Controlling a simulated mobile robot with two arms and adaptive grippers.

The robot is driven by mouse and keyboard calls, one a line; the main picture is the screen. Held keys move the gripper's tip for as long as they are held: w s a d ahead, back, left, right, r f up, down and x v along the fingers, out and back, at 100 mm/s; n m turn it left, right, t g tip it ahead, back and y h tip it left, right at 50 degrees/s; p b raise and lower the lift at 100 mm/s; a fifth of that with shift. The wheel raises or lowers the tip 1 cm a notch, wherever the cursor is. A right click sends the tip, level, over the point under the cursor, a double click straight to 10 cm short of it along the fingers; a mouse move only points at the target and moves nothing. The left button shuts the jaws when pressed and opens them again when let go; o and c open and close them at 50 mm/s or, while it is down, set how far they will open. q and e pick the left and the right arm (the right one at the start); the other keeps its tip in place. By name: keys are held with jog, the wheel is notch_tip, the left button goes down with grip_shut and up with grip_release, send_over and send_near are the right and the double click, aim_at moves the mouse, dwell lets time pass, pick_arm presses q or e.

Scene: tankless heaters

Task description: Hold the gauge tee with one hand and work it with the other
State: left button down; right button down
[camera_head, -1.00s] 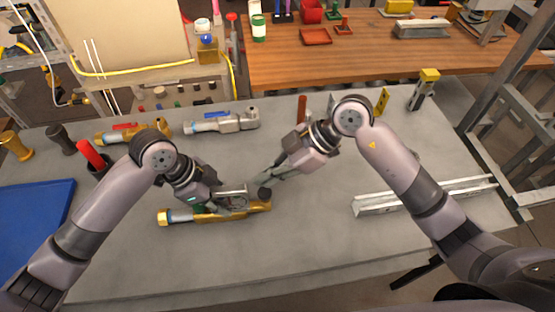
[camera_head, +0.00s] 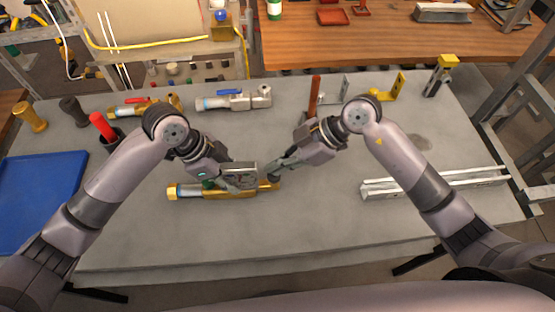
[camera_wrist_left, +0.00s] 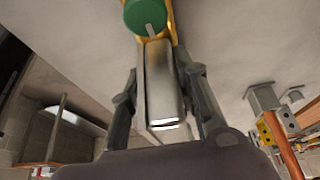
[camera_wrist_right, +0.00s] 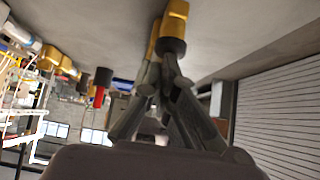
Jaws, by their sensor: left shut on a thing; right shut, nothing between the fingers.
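The gauge tee is a brass fitting (camera_head: 188,191) with a pale blue section, lying along the grey bench. My left gripper (camera_head: 240,176) is shut on it near its middle. In the left wrist view a silver block (camera_wrist_left: 162,85) is between the fingers, with a green round part (camera_wrist_left: 148,14) on brass beyond. My right gripper (camera_head: 272,175) is shut and empty at the tee's right end. In the right wrist view its closed tips are close to a dark collar (camera_wrist_right: 172,46) and brass end (camera_wrist_right: 178,9); I cannot tell whether they touch.
Two similar fittings, one brass (camera_head: 140,107) and one silver (camera_head: 235,99), lie behind. A red-handled tool (camera_head: 103,126) stands in a dark holder. A blue mat (camera_head: 45,185) is at left, metal rails (camera_head: 430,184) at right. The front of the bench is clear.

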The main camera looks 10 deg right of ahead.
notch_tip(320, 180, up, 3)
jog(key=shift+w+r, duration=0.1)
jog(key=shift+r, duration=0.05)
jog(key=v, duration=1)
jog(key=shift+r, duration=0.35)
dwell(4.9)
pick_arm(q)
jog(key=c, duration=1.2)
grip_release()
jog(key=shift+o, duration=0.2)
jog(key=shift+r, duration=0.1)
jog(key=v, duration=1.2)
